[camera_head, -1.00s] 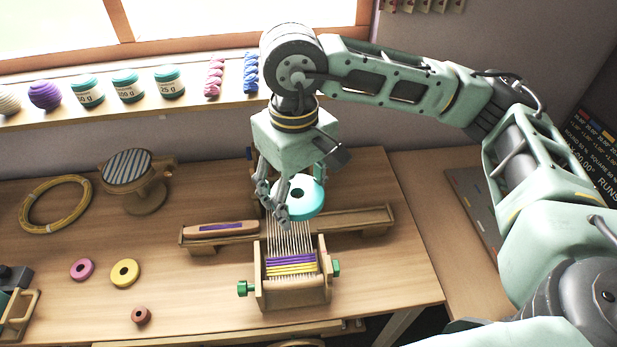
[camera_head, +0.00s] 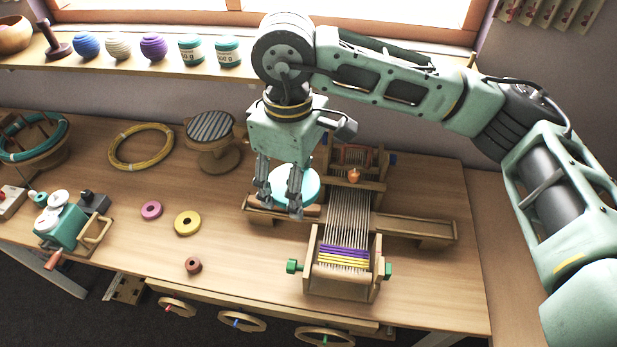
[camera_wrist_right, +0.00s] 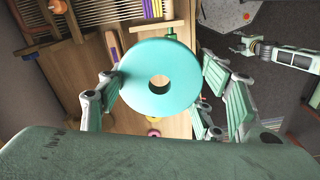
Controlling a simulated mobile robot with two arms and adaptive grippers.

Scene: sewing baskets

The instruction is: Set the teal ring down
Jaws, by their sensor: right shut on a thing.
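The teal ring (camera_head: 308,182) is a thick, flat disc with a round centre hole. My right gripper (camera_head: 281,198) is shut on it and holds it above the table, over the left part of the loom (camera_head: 372,262). In the right wrist view the ring (camera_wrist_right: 160,98) sits between the fingers (camera_wrist_right: 168,100), its hole in full view. In the head view the fingers hide part of the ring.
A pink ring (camera_head: 151,210), a yellow ring (camera_head: 187,223) and a small brown ring (camera_head: 193,265) lie on the table (camera_head: 245,270). A yellow hoop (camera_head: 140,147) and a striped round stand (camera_head: 211,128) are behind them. Table around the brown ring is clear.

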